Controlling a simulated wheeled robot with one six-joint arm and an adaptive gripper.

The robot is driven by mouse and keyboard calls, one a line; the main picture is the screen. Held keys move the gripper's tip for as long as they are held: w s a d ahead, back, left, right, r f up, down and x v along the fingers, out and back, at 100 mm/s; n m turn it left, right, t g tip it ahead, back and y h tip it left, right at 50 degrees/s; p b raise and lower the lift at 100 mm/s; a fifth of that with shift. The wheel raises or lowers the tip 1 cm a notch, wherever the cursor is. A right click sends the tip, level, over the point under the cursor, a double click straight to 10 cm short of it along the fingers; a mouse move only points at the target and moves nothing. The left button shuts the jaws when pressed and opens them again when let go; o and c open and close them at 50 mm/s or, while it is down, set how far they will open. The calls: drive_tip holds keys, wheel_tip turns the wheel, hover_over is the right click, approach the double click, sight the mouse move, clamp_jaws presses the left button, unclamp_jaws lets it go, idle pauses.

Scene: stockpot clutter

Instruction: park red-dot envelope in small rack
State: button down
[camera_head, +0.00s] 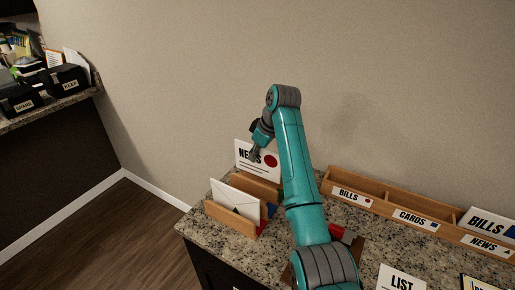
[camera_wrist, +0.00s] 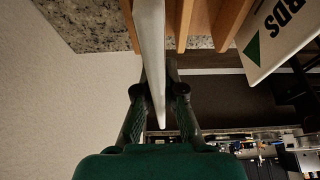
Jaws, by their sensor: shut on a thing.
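The red-dot envelope (camera_head: 259,165) is white with NEWS lettering and a red dot. It stands nearly upright at the small wooden rack's back. My gripper (camera_head: 255,154) is shut on its upper part; the wrist view shows the envelope edge-on (camera_wrist: 150,55) between my fingers (camera_wrist: 159,91). The small rack (camera_head: 230,219) stands at the counter's left end; its slats (camera_wrist: 196,22) are beside the envelope in the wrist view. I cannot tell whether the envelope's lower edge is inside a slot. Another white envelope (camera_head: 236,200) stands in the front; the wrist view shows its green triangle (camera_wrist: 253,47).
A long wooden sorter (camera_head: 373,205) labelled BILLS, CARDS and NEWS runs along the wall. A LIST sheet (camera_head: 400,280) lies in front. The wall is close behind the small rack. Black boxes (camera_head: 63,79) sit on another counter.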

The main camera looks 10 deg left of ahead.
sight(252, 172)
drive_tip(key=shift+d+f, duration=0.15)
drive_tip(key=shift+f, duration=2.15)
drive_tip(key=c, duration=1.2)
unclamp_jaws()
drive_tip(key=shift+r, duration=3.55)
